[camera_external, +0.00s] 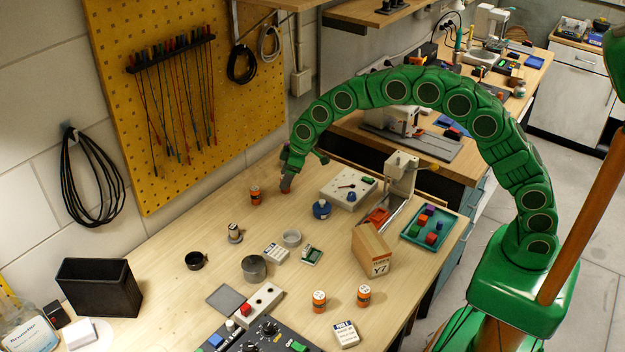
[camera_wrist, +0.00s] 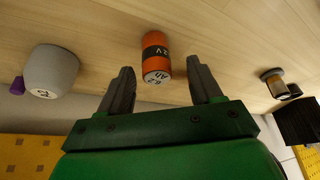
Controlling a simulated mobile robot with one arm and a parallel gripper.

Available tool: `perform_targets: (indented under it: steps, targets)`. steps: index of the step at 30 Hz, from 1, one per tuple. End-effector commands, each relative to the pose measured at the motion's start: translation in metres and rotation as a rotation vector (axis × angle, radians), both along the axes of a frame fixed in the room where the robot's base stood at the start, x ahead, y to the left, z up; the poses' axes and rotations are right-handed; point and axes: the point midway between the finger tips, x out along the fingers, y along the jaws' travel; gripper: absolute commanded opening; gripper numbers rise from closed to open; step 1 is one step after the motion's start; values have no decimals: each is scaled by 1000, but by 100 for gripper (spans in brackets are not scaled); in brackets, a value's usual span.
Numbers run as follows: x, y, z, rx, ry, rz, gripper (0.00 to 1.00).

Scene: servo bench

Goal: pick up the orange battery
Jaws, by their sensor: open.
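In the wrist view, an orange battery (camera_wrist: 156,58) with a black band and a pale marked end lies in line with the gap between my fingers. My gripper (camera_wrist: 160,88) is open and the gap looks empty, with the battery a little beyond the fingertips. In the external view, my gripper (camera_external: 286,186) is low over the far left of the bench. A dark-banded orange battery (camera_external: 255,196) stands just left of it. A bit of orange also shows at my fingertips there; I cannot tell which of these the wrist view shows.
Two more orange cylinders, one (camera_external: 319,301) and another (camera_external: 363,295), stand near the front. A blue-topped pot (camera_external: 321,209) and white box (camera_external: 348,188) are right of my gripper. A grey cup (camera_wrist: 50,72) is at left in the wrist view. The pegboard wall (camera_external: 185,100) is behind.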

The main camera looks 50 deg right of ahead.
Motion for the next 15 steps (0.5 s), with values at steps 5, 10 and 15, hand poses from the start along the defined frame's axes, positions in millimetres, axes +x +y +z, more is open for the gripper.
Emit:
perform_targets:
  steps: [5, 10, 15]
  targets:
    - [8, 2, -21, 0, 0, 0, 64]
    - [12, 5, -34, -1, -1, 0, 64]
    - [12, 5, -35, 0, -1, 0, 64]
